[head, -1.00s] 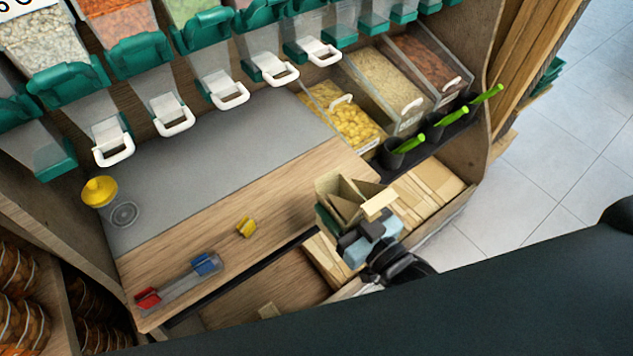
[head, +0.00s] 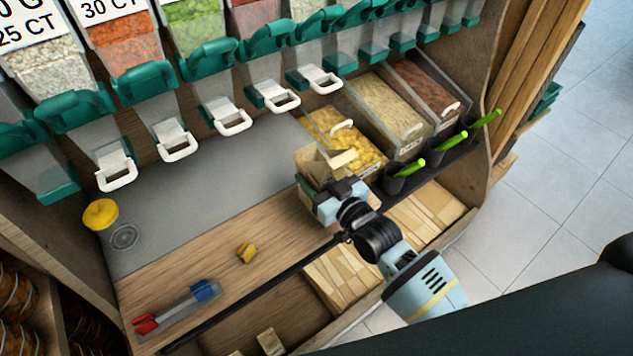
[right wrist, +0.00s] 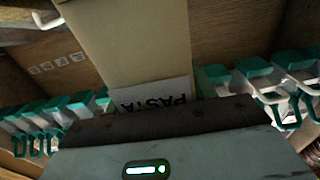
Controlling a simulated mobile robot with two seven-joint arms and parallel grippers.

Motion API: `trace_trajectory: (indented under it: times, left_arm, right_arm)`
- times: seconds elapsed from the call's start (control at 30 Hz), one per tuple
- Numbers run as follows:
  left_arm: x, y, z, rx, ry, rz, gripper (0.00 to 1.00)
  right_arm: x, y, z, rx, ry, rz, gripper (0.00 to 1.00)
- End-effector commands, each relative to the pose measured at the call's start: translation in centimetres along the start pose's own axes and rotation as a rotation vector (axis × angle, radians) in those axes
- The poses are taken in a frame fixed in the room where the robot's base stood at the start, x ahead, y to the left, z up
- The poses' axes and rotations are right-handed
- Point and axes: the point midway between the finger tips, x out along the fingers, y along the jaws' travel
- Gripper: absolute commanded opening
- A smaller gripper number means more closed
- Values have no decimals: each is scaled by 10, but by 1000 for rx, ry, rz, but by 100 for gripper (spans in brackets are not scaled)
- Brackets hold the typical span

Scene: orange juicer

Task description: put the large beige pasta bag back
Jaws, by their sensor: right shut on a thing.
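My right gripper (head: 335,190) is shut on the large beige pasta bag (head: 310,165). It holds the bag at the right end of the wooden counter, in front of the bin of yellow pasta (head: 362,152). In the right wrist view the beige bag (right wrist: 130,40) rises from the jaws, with its PASTA label (right wrist: 155,98) partly showing. The fingertips are hidden there. In the head view the gripper hides the bag's lower part, and I cannot tell whether the bag touches the counter. My left gripper is not in view.
Below the counter, open compartments hold several beige bags (head: 345,275). Black cups with green-handled scoops (head: 405,170) stand right of the gripper. Dispensers with white handles (head: 230,120) line the back.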

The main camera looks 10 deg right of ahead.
Motion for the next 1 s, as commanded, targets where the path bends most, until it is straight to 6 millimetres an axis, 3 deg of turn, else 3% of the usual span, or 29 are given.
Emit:
trace_trajectory:
  times: [0.17, 0.4, 0.83, 0.87, 1.0]
  left_arm:
    - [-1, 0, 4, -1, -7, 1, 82]
    - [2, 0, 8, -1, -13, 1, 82]
    - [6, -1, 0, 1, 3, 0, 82]
    - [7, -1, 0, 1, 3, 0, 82]
    - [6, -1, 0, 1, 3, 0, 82]
  right_arm:
    - [10, 3, 3, 0, -1, 0, 25]
    - [8, 3, 34, -1, -1, 0, 25]
    - [8, 3, 40, -1, -1, 0, 25]
    - [8, 3, 40, -1, -2, 0, 56]
    - [8, 3, 39, -1, -1, 0, 74]
